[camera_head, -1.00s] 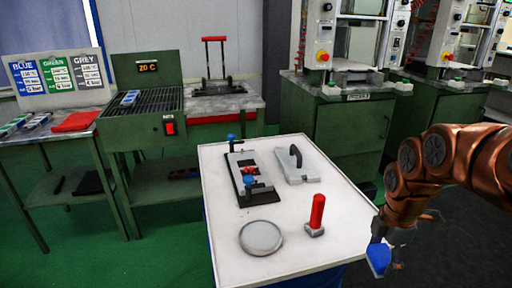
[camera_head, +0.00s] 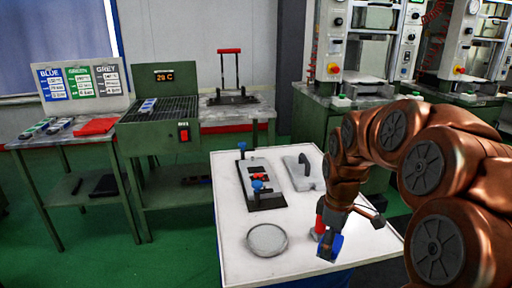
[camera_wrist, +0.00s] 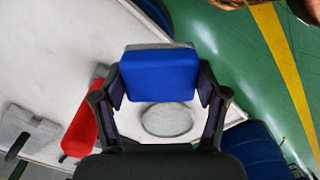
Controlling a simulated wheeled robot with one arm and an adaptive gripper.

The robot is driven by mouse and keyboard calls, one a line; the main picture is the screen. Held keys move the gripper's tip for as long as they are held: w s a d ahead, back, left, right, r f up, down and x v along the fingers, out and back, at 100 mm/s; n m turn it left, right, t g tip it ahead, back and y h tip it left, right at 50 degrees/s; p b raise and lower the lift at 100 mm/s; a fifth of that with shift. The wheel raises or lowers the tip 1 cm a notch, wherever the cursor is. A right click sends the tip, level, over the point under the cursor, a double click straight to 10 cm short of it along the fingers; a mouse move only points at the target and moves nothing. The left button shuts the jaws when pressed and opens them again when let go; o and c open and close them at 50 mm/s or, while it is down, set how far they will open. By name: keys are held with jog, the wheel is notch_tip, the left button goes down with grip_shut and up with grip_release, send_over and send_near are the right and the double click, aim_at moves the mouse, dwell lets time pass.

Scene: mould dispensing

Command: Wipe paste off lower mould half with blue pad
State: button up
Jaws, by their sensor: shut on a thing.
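My gripper (camera_head: 331,236) is shut on the blue pad (camera_head: 329,247), above the front right part of the white table (camera_head: 300,272). In the wrist view the blue pad (camera_wrist: 160,75) sits between the two fingers of my gripper (camera_wrist: 160,92). The lower mould half (camera_head: 262,181) is a grey block with dark openings on a black base, at the table's back left, with blue knobs and a red piece on it. My gripper is apart from it, to its right and nearer the front. Paste cannot be made out clearly at this size.
A grey mould half with a black handle (camera_head: 306,172) lies to the right. A round grey plate (camera_head: 267,240) is at the front. A red-handled tool (camera_head: 319,215) stands beside my gripper, partly hidden. A green heater bench (camera_head: 157,140) stands behind left.

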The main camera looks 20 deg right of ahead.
jog(key=w+a+m, duration=0.2)
jog(key=w+a, duration=0.3)
jog(key=w, duration=0.1)
jog(key=w+a+m, duration=0.3)
jog(key=w+a, duration=0.2)
jog(key=w, duration=0.1)
jog(key=w+a+m, duration=0.2)
jog(key=w+a, duration=0.4)
jog(key=shift+r+m, duration=0.25)
jog(key=shift+m, duration=0.05)
jog(key=shift+w+a+r, duration=0.15)
jog(key=shift+w, duration=0.05)
